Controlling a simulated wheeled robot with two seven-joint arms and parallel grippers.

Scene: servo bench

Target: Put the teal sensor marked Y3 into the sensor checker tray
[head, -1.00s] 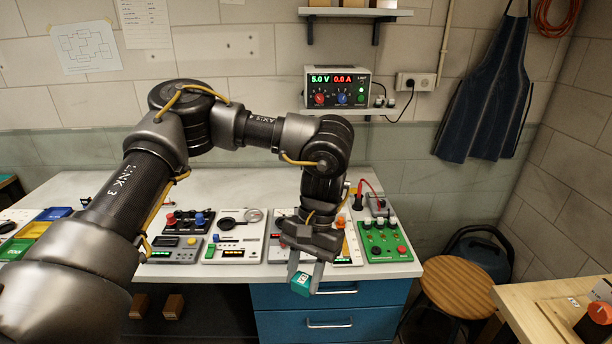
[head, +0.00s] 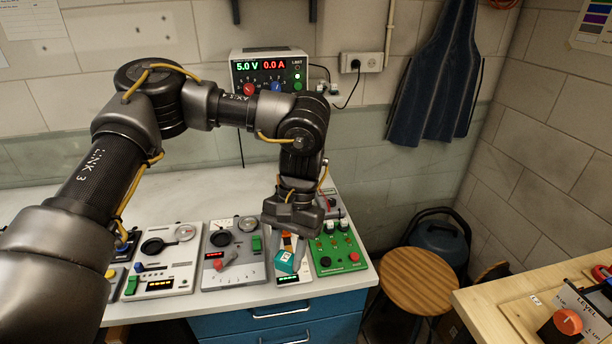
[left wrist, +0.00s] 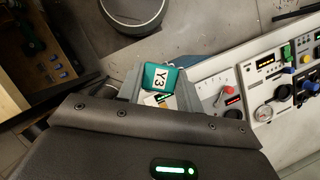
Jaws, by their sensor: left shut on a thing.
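The teal sensor (head: 287,262) has a white label; in the left wrist view its label reads Y3 on the teal block (left wrist: 151,72). My left gripper (head: 289,260) is shut on it, with one finger on each side, and points down over the front of the bench. Behind and below the sensor is a narrow white unit (head: 294,279) with a lit green display, partly hidden by the gripper. I cannot tell from a label which unit is the sensor checker, and no tray can be made out clearly. My right gripper is out of view.
A green panel (head: 338,249) with knobs stands just right of the gripper. A grey unit (head: 234,255) and a white unit (head: 166,262) stand left. A wooden stool (head: 418,282) and a wooden bench (head: 490,302) are at right.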

